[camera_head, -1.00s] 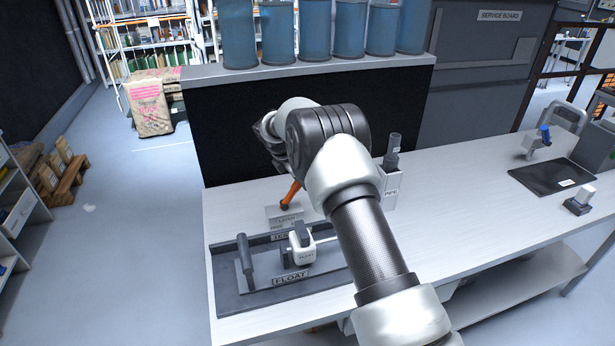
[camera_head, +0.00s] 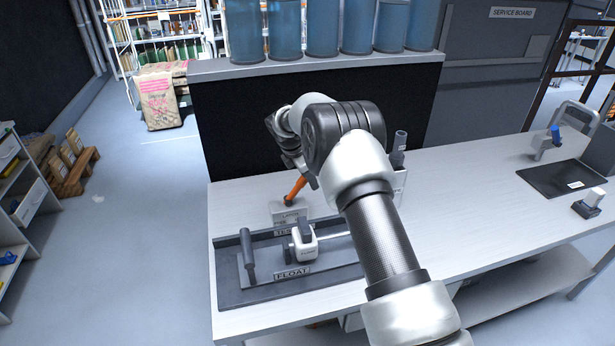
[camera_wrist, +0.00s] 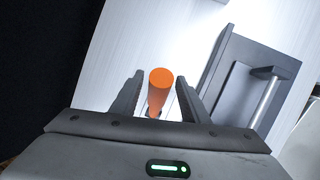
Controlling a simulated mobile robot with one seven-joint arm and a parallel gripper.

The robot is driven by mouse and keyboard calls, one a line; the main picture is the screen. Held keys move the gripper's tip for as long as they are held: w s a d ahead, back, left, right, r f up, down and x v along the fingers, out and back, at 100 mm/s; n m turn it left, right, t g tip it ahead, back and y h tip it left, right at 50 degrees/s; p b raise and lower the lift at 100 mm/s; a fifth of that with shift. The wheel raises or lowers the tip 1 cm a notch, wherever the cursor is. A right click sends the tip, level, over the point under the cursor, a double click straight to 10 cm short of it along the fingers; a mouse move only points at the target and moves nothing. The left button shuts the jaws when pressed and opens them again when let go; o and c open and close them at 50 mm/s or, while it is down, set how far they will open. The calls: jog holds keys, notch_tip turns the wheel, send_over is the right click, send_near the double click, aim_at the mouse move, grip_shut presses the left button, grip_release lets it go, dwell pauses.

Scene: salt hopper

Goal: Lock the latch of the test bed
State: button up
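The latch has an orange lever (camera_head: 296,188) that leans up and to the right from a small grey labelled block (camera_head: 289,212) at the back of the test bed tray (camera_head: 228,281). My gripper (camera_head: 303,176) is just above and behind the lever, partly hidden by my own arm. In the wrist view my gripper (camera_wrist: 158,98) is open, and the orange lever (camera_wrist: 160,88) shows between its two fingers with a gap on each side. I cannot tell how far the lever reaches in between the fingers.
In the tray stand a dark upright handle (camera_head: 247,255) and a white float (camera_head: 304,245) on a rod. A pipe holder (camera_head: 399,178) stands right, behind my arm. A dark panel rises behind the bench. The left bench edge is close to the tray.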

jog(key=shift+a+r, duration=0.1)
jog(key=shift+a, duration=0.05)
jog(key=b+v, duration=0.1)
jog(key=v, duration=1.6)
jog(key=shift+s, duration=0.2)
jog(key=shift+r, duration=0.1)
